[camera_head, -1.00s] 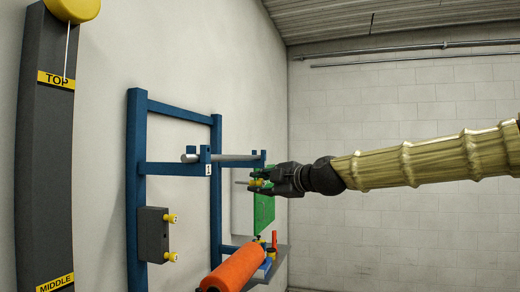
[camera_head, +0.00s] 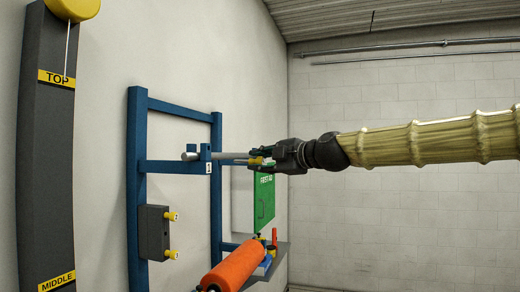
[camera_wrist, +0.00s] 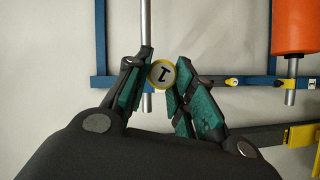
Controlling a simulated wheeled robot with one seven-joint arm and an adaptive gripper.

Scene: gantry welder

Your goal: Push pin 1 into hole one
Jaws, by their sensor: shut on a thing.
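Pin 1 is held in my gripper (camera_head: 268,157). Its yellow head (camera_wrist: 161,74), marked "1", sits between the green-padded fingers in the wrist view. In the head view the yellow head (camera_head: 255,161) shows at the fingertips, and a thin grey shaft points left towards the blue frame. A blue bracket labelled 1 (camera_head: 207,168) stands on the frame's crossbar, around a grey bar (camera_head: 190,157). The pin is close to this bracket and the bar. I cannot make out hole one itself, or whether the pin tip touches the bracket.
The blue frame (camera_head: 137,195) stands at the wall, with a grey block (camera_head: 153,232) bearing two yellow knobs. An orange cylinder (camera_head: 232,268) and a small shelf are below. A green first aid box (camera_head: 264,205) hangs behind my gripper. Room right of the frame is open.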

